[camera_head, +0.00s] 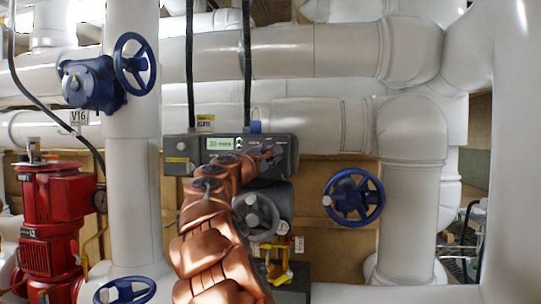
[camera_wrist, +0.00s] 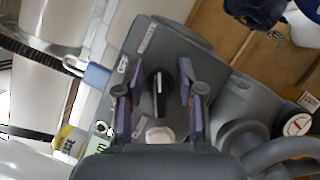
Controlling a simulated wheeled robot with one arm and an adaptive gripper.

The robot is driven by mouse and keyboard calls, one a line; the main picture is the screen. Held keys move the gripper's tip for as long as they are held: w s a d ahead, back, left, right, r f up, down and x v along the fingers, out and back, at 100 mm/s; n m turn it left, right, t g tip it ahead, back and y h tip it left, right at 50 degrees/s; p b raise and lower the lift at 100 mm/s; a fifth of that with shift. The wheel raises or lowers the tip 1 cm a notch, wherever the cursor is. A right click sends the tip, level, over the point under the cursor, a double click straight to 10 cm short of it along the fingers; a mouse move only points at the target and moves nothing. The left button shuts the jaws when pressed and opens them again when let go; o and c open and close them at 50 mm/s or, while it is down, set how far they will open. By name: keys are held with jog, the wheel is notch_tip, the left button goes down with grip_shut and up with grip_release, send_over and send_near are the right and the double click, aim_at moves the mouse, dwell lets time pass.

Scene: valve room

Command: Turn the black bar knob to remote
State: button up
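The black bar knob (camera_wrist: 158,93) sits on the face of a grey control box (camera_wrist: 150,62) in the wrist view. Its bar runs roughly up and down the picture, with a pale mark along it. A REMOTE label (camera_wrist: 147,38) is above it and an OFF label (camera_wrist: 122,65) is to its upper left. My gripper (camera_wrist: 160,72) is open, with one purple-padded finger on each side of the knob and a gap on both sides. In the head view my gripper (camera_head: 266,156) is at the front of the box (camera_head: 180,152); my arm and gripper hide the knob there.
A pale round button (camera_wrist: 159,134) is just below the knob. The box has a lit display (camera_head: 220,143). A blue handwheel (camera_head: 354,197) is to the right, another (camera_head: 134,64) is at upper left, and a red pump (camera_head: 48,225) is at left. White pipes surround the box.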

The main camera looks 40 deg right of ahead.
jog(key=v, duration=1.2)
jog(key=shift+s, duration=0.1)
dwell(0.6)
jog(key=s+a+f+m+g+y, duration=0.2)
jog(key=s+a+f+m+y, duration=0.15)
jog(key=s+f, duration=0.6)
jog(key=s+a+f+m+g+y, duration=0.2)
jog(key=s+f+m+y, duration=0.4)
jog(key=f, duration=0.7)
jog(key=s+a+f+g+y, duration=0.1)
jog(key=s+a+f+y, duration=0.2)
jog(key=s+a+f, duration=0.3)
jog(key=s+a+f+g+y, duration=0.1)
jog(key=s+a+f+y, duration=0.2)
jog(key=a, duration=0.9)
jog(key=s+a+f+g+y, duration=0.1)
jog(key=s+a+f+y, duration=0.3)
jog(key=s+a+f, duration=0.5)
notch_tip(320, 180, down, 4)
jog(key=shift+s+a+f+n, duration=0.1)
jog(key=shift+s+a+n, duration=0.15)
jog(key=shift+s+n, duration=0.3)
